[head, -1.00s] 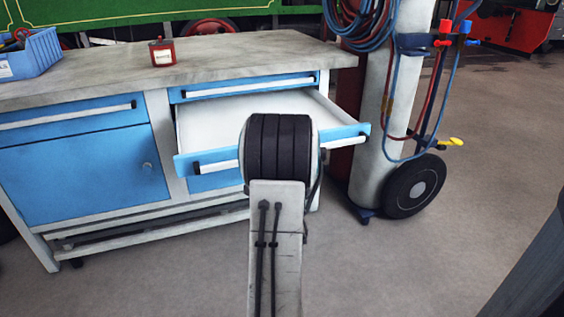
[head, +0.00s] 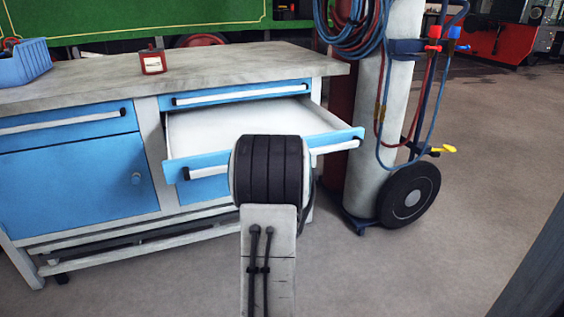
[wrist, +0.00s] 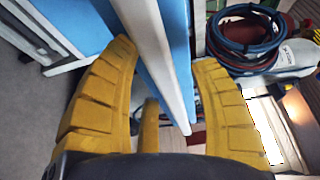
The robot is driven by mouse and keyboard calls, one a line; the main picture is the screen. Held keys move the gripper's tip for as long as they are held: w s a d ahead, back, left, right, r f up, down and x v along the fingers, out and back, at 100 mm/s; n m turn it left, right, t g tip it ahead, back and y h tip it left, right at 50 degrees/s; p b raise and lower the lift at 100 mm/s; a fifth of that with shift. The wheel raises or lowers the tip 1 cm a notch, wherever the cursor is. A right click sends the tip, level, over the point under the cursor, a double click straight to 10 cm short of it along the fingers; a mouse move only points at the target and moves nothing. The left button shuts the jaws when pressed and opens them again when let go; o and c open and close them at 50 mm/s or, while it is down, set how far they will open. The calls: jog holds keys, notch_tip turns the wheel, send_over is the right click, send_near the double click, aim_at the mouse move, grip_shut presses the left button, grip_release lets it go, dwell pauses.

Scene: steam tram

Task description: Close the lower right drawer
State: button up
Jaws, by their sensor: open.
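The lower right drawer is pulled out under a shut upper drawer in the head view. Its blue front (head: 340,137) has a pale handle bar, and its white inside (head: 225,125) looks empty. My arm's dark joint hides the middle of its front, and my gripper is hidden in that view. In the wrist view my gripper (wrist: 165,55) shows two yellow fingers, spread apart and holding nothing. A pale handle bar (wrist: 150,45) and a strip of blue front (wrist: 171,40) run between the fingers in the picture. I cannot tell whether they touch.
The workbench top (head: 235,67) carries a red can (head: 153,62) and a blue bin (head: 25,65). A blue cupboard door (head: 85,180) is left of the drawers. A gas cylinder trolley (head: 408,200) with hoses stands close on the right. The floor farther right is clear.

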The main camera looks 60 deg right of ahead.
grip_shut()
dwell(0.5)
